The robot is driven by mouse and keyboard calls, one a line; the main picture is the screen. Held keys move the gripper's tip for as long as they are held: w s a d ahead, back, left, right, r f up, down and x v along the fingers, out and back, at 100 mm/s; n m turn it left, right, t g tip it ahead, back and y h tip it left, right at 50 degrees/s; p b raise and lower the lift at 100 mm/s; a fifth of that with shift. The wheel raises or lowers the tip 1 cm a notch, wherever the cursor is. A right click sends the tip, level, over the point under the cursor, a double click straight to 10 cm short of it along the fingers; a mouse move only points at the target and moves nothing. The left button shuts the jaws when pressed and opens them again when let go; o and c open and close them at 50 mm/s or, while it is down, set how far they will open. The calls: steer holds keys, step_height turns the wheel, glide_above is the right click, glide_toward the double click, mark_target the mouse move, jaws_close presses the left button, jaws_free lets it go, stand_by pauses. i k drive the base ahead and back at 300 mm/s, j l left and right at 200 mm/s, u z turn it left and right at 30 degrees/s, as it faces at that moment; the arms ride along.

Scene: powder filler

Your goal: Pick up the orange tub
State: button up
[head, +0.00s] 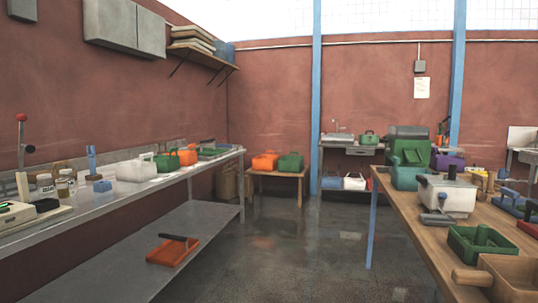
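Several orange containers show in the head view, and I cannot tell which one the task means. An orange tub (265,161) sits on a low wooden table at the back, left of a green tub (290,162). Another orange container (187,156) stands on the left bench among green ones. A shallow orange tray (172,251) with a dark handle lies on the lower shelf of that bench. My gripper is not in view.
The long grey bench (150,183) runs along the left wall, with its lower shelf (130,275) mostly bare. A wooden table (400,205) crowded with tubs and tools stands at the right. The dark floor (300,240) between them is clear up to the low wooden table (277,173).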

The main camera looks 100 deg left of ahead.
mark_target(187, 158)
steer(key=u, duration=3.65)
steer(key=i+l+z, duration=0.15)
steer(key=i+z, duration=0.2)
steer(key=i, duration=0.4)
steer(key=i+z, duration=0.15)
steer(key=i, duration=1.7)
steer(key=i+u, duration=0.15)
steer(key=i, duration=0.45)
steer(key=i+l+u, duration=0.15)
steer(key=i, duration=0.4)
steer(key=i+l+u, duration=0.2)
steer(key=i, duration=0.4)
steer(key=i+l+u, duration=0.2)
steer(key=i+j, duration=0.05)
steer(key=i, duration=0.05)
